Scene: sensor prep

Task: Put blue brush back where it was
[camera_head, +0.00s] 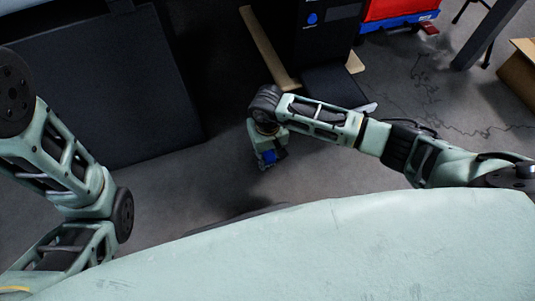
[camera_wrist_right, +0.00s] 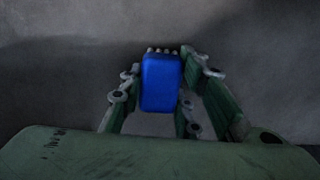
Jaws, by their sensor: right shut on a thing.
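The blue brush (camera_wrist_right: 160,84) is a small blue block with a row of pale tufts along its far edge in the right wrist view. My right gripper (camera_wrist_right: 160,90) is shut on it, with one finger on each side. In the head view the brush (camera_head: 268,157) shows as a small blue patch at the end of my right arm, and the right gripper (camera_head: 266,160) is partly hidden by the wrist. Only grey floor shows behind the brush in the wrist view. My left arm stands at the left of the head view, and its gripper is out of the picture.
A large dark panel or tabletop (camera_head: 100,95) fills the upper left. A black box-shaped unit (camera_head: 315,40) stands at the top middle. A red and blue bin (camera_head: 398,14) is at the top right, with a cardboard box (camera_head: 520,72) at the right edge. Grey floor around the gripper looks clear.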

